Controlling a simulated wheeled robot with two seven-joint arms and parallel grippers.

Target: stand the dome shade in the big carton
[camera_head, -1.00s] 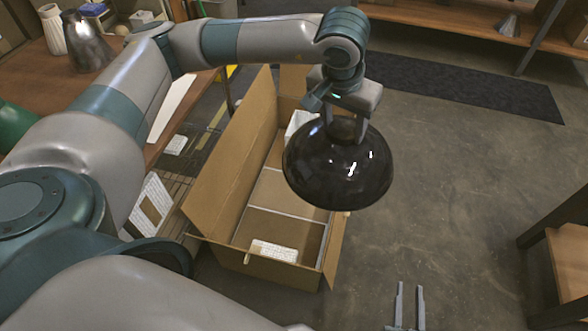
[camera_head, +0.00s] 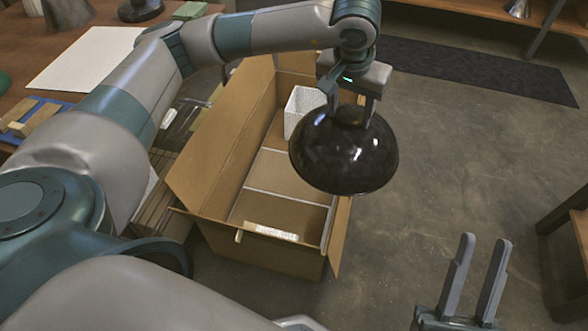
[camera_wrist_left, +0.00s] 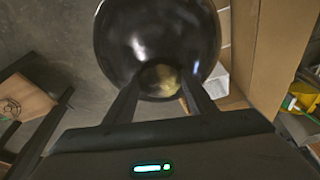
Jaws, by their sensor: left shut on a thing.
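The dome shade (camera_head: 343,155) is a glossy dark bowl shape, held with its wide opening facing down. My left gripper (camera_head: 350,108) is shut on the narrow neck at its top. The shade also fills the upper middle of the left wrist view (camera_wrist_left: 155,35), between the two fingers (camera_wrist_left: 160,85). The big carton (camera_head: 232,142) stands open on the floor, with divided compartments inside. The shade hangs above the carton's right side and hides part of its right wall. My right gripper (camera_head: 475,275) is open and empty at the lower right, apart from the carton.
A white box (camera_head: 300,108) stands in the carton's far part; the nearer compartments look empty. The carton's flaps stick outward. A wooden table (camera_head: 100,25) with a dark vase (camera_head: 68,12) is at the left. A shelf (camera_head: 575,225) stands at the right. The floor between is clear.

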